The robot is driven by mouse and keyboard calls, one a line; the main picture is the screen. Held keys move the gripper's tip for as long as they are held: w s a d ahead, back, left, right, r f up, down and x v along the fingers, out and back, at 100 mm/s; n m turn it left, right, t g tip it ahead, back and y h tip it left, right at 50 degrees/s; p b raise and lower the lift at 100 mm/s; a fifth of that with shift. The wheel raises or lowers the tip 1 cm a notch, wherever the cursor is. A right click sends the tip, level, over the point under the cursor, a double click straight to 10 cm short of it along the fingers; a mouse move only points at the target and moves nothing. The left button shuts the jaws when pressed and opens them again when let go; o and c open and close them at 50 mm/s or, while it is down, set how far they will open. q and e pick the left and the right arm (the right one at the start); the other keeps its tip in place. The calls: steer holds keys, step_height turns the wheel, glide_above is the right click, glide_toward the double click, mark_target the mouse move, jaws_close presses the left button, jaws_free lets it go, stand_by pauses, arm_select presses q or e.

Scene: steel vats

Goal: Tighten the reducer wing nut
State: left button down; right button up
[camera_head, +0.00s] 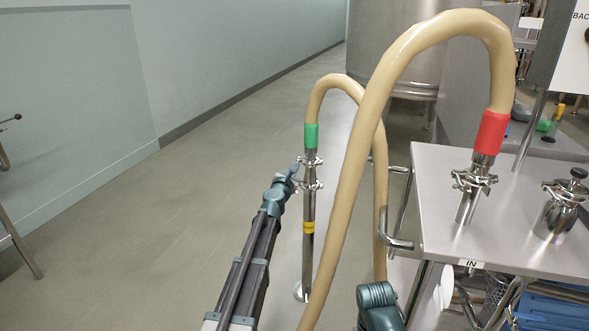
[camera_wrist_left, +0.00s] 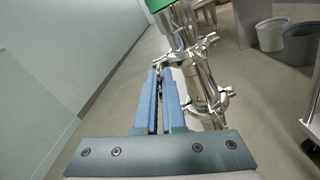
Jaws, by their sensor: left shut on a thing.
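A steel standpipe (camera_head: 308,240) rises from the floor, with a yellow band and a green-cuffed hose on top. Two clamps sit one above the other below the green cuff, the upper clamp (camera_head: 312,161) and the lower clamp (camera_head: 312,185), with the short reducer (camera_head: 310,173) between them. My left gripper (camera_head: 294,171) reaches the left side of these clamps. In the left wrist view its blue fingers (camera_wrist_left: 164,78) are close together at the upper clamp (camera_wrist_left: 196,46), shut on its wing nut, which the fingers mostly hide. The lower clamp (camera_wrist_left: 214,103) is right of the fingers. My right gripper's fingers are not visible.
A thick beige hose (camera_head: 362,130) arches across the front to a red cuff (camera_head: 490,132) on the steel table (camera_head: 440,225). A steel vessel (camera_head: 556,218) stands on that table. Bins (camera_wrist_left: 300,42) stand beyond the pipe.

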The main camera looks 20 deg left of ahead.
arm_select(q)
steer(key=m, duration=1.2)
steer(key=shift+m, duration=0.4)
steer(key=m, duration=2.3)
steer(key=shift+m, duration=0.4)
steer(key=m, duration=1.1)
steer(key=shift+m, duration=0.4)
